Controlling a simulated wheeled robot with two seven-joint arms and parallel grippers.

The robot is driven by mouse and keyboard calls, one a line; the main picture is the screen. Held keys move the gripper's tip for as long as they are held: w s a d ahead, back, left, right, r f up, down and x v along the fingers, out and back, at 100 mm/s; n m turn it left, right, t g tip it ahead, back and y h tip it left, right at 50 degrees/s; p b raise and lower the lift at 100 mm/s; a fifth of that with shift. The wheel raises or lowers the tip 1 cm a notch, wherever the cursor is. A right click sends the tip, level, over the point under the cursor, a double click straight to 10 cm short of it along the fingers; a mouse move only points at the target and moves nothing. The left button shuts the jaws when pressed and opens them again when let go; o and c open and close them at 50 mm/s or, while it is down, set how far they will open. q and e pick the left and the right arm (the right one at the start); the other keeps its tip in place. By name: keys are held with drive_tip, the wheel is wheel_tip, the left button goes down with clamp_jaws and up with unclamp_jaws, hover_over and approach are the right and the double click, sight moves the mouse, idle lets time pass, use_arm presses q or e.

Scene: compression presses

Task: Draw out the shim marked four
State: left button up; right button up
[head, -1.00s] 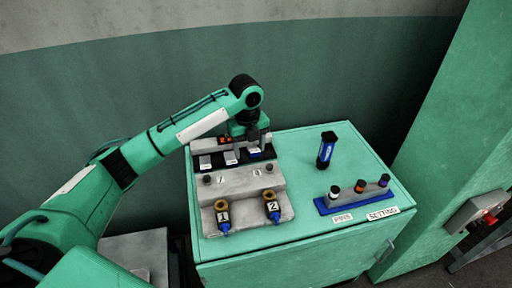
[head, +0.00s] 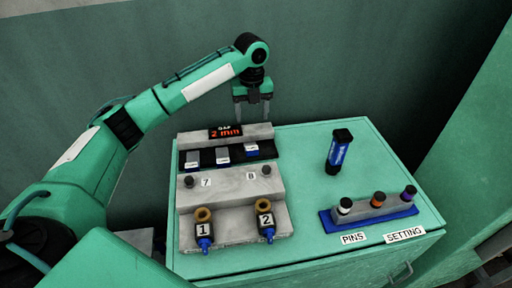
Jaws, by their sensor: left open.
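A grey stepped press block (head: 228,190) stands on the left of the green cabinet. Three small pale-topped shim tabs sit in its dark slot: a left one (head: 192,158), a middle one (head: 222,154) and a right one (head: 251,148). Any marks on them are too small to read, so I cannot tell which is marked four. A red display (head: 226,132) behind them reads 2 mm. My left gripper (head: 253,114) is open and empty, fingers pointing down, above the back right of the block and apart from the shims. My right gripper is out of view.
Black knobs by labels 7 and 8 (head: 252,176) sit on the block's step. Brass-topped parts marked 1 (head: 203,230) and 2 (head: 266,221) stand in front. A blue-black cylinder (head: 339,152) and a blue pin rack (head: 370,214) stand right. The cabinet's middle is clear.

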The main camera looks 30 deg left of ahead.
sight(252, 148)
use_arm(q)
drive_tip(key=f, duration=0.4)
drive_tip(key=f+p, duration=0.1)
drive_tip(key=f, duration=0.7)
drive_tip(key=shift+s+f, duration=0.25)
drive_tip(key=shift+f, duration=0.45)
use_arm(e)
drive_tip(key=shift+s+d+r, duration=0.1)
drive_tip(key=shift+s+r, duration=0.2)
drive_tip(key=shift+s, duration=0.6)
